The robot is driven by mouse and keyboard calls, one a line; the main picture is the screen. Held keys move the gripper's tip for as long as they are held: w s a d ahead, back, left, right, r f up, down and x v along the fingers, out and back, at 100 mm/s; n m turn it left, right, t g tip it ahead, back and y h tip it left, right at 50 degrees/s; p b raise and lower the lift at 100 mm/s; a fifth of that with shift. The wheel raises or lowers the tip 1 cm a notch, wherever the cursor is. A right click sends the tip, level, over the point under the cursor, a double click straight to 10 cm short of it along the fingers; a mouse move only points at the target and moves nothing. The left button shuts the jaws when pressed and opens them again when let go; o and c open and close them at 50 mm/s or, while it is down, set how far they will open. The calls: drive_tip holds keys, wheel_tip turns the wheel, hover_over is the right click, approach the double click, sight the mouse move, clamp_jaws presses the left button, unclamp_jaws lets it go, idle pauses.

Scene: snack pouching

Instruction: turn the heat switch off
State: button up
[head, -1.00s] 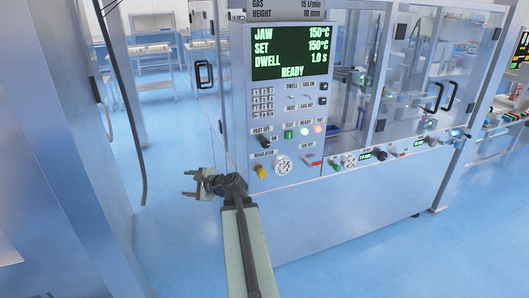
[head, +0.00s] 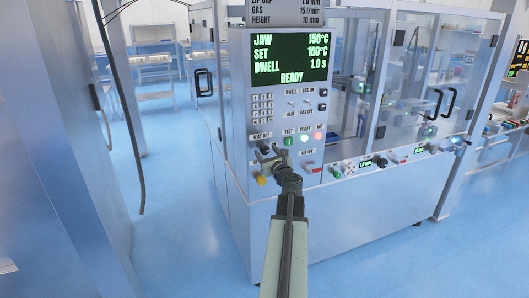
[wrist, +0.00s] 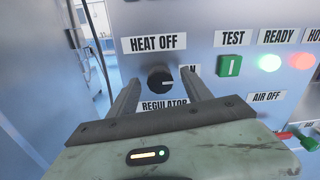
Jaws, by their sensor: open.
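The heat switch (wrist: 160,80) is a round black knob with a pale pointer line. It sits under the HEAT OFF label (wrist: 155,43) on the grey control panel in the wrist view. The pointer line points right, towards a partly hidden label ending in N. My gripper (wrist: 160,95) is open, its two fingers either side of the knob in the picture, apart from it as far as I can see. In the head view my gripper (head: 268,155) is in front of the lower panel and covers part of the switch area.
A green TEST button (wrist: 230,65) and the lit READY lamp (wrist: 269,62) and red lamp (wrist: 302,60) are right of the knob. The yellow regulator knob (head: 262,180) is just below my gripper. The display (head: 291,57) reads JAW 150°C and READY.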

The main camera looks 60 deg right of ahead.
drive_tip(key=shift+x, duration=0.9)
clamp_jaws()
drive_tip(key=shift+a, duration=0.1)
drive_tip(key=shift+n, duration=0.3)
drive_tip(key=n, duration=0.3)
drive_tip(key=shift+n, duration=0.4)
drive_tip(key=n, duration=0.4)
drive_tip(key=shift+n, duration=0.3)
drive_tip(key=n, duration=0.4)
drive_tip(key=shift+w+b, duration=0.1)
drive_tip(key=shift+b, duration=0.2)
drive_tip(key=shift+n+t, duration=0.3)
drive_tip(key=shift+n, duration=2.3)
